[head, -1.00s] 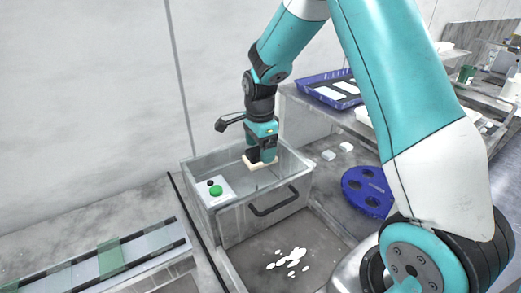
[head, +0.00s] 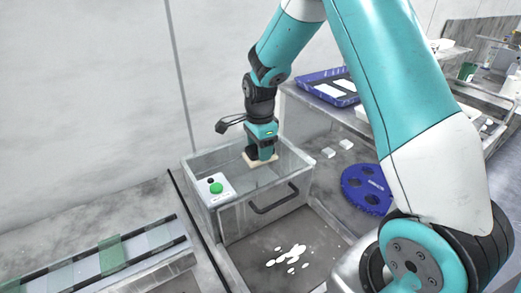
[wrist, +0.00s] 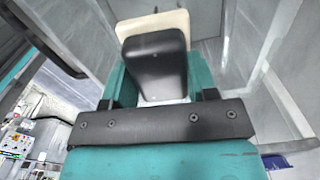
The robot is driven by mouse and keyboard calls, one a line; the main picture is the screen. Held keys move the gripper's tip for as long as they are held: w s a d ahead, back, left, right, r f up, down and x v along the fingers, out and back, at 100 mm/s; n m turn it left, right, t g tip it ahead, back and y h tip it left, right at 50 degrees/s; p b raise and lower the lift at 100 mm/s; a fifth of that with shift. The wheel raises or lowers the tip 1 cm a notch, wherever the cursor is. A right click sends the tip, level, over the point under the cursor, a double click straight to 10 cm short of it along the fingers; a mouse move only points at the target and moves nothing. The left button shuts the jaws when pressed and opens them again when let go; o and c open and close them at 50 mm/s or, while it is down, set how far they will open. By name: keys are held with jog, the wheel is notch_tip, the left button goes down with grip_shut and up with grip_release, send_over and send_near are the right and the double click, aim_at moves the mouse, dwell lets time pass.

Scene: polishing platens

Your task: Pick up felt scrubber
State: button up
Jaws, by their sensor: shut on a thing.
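The felt scrubber is a cream-coloured flat block (head: 248,162) inside or just above the grey open-topped bin (head: 262,228) in the head view. My gripper (head: 262,156) is shut on it, pointing down within the bin's walls. In the wrist view the cream scrubber (wrist: 152,22) shows beyond the dark finger (wrist: 155,60). The finger hides most of it. I cannot tell whether the scrubber touches the bin's floor.
A blue disc with holes (head: 367,189), white blocks (head: 338,147) and a blue tray (head: 325,85) are to the right. White spots (head: 289,256) mark the surface in front.

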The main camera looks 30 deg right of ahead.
notch_tip(320, 180, up, 20)
jog(key=b, duration=0.4)
